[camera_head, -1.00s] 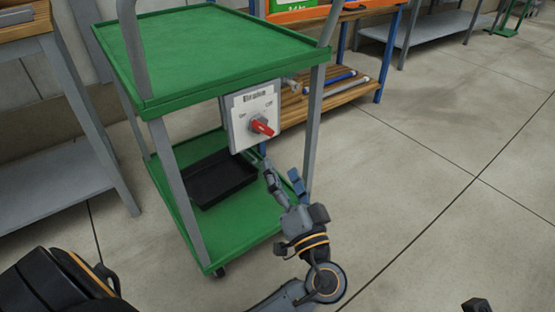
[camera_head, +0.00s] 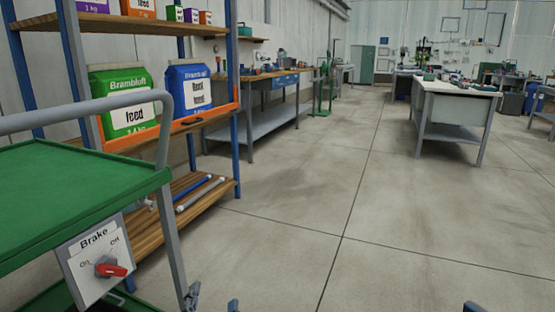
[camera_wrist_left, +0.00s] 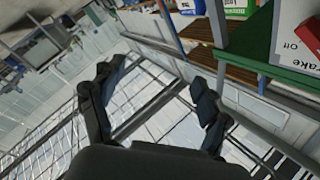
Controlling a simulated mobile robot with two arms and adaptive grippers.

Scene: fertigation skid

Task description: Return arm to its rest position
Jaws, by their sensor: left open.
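My left gripper (camera_head: 212,300) shows only by its fingertips at the bottom edge of the head view. They are apart, with nothing between them. In the left wrist view its two dark fingers (camera_wrist_left: 155,100) are spread wide and empty. The gripper is to the right of the brake panel (camera_head: 93,262) on the green cart (camera_head: 75,195), clear of the red knob (camera_head: 110,270). The knob's red handle points right in the head view. A small dark tip at the bottom right edge may be part of my right gripper (camera_head: 475,307); the rest is hidden.
A shelf rack (camera_head: 238,150) behind the cart holds a green bag (camera_head: 128,115) and a blue bag (camera_head: 195,95). Rods lie on its wooden lower shelf (camera_head: 165,225). Workbenches stand further back, one a white-topped table (camera_head: 455,88). The floor (camera_head: 330,235) right of the cart is clear.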

